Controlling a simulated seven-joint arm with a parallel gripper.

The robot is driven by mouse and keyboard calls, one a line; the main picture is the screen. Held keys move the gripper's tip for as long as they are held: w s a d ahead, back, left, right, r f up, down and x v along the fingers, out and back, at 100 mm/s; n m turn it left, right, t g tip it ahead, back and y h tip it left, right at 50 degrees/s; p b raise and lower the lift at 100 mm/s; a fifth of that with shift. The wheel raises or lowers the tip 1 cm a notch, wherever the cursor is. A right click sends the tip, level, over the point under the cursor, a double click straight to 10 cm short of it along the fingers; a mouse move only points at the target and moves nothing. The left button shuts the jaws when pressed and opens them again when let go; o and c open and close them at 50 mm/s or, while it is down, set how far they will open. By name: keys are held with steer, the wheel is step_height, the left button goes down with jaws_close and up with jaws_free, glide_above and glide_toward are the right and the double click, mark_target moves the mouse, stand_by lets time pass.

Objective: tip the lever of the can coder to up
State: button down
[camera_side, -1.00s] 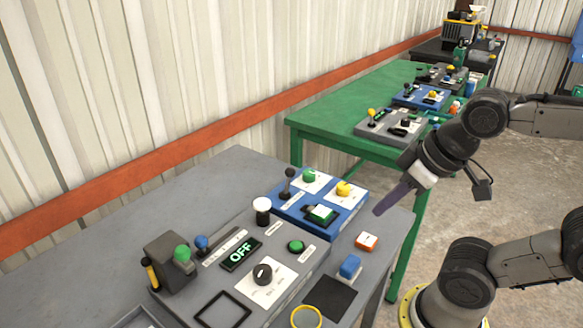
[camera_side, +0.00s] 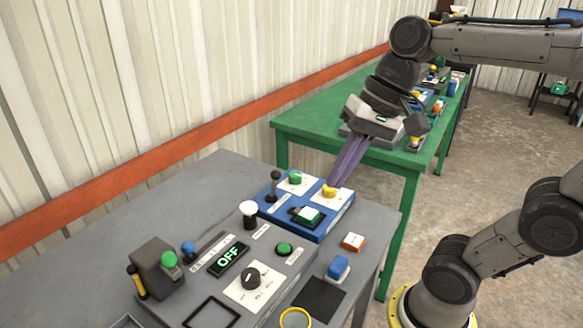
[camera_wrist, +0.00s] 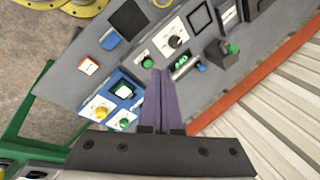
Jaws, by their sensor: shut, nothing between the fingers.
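A blue control box (camera_side: 318,228) stands on the grey table. It carries a black ball-topped lever (camera_side: 274,185) that stands roughly upright, a green button (camera_side: 295,178), a yellow knob (camera_side: 329,192) and a green-lit switch (camera_side: 308,214). Its labels are too small to read, so I cannot tell if it is the can coder. My gripper (camera_side: 337,184) is shut and empty, its purple fingers pointing down close to the yellow knob, right of the black lever. In the wrist view the fingers (camera_wrist: 159,74) hide part of the panels, and the black lever is not clearly visible.
A grey panel beside it has an OFF display (camera_side: 229,259), a white-topped post (camera_side: 248,211), a dial (camera_side: 250,278) and a block with a green knob (camera_side: 168,259). Orange (camera_side: 353,241) and blue (camera_side: 338,268) switches sit nearby. A green table (camera_side: 320,122) stands behind.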

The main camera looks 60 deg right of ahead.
steer(key=w+d+m+y, duration=0.4)
steer(key=w+d+m, duration=0.65)
steer(key=w, duration=0.55)
steer(key=w+d+f+m+t+y, duration=0.1)
steer(key=d+f+m, duration=0.2)
steer(key=d+f, duration=0.5)
steer(key=d+f+m+t+y, duration=0.1)
steer(key=d+f+m, duration=0.25)
steer(key=d, duration=0.95)
glide_toward(274, 183)
steer(key=f, duration=0.1)
steer(key=d+f, duration=0.1)
steer(key=f, duration=0.1)
steer(key=shift+d+f+n, duration=0.15)
steer(key=shift+f+n, duration=0.1)
steer(key=shift+n, duration=0.05)
steer(key=shift+w+a+r, duration=0.2)
steer(key=shift+w+a, duration=0.35)
steer(key=shift+a, duration=0.35)
steer(key=shift+w+a+r, duration=0.1)
steer(key=shift+w+a, duration=0.25)
steer(key=shift+a, duration=0.15)
steer(key=shift+g, duration=0.3)
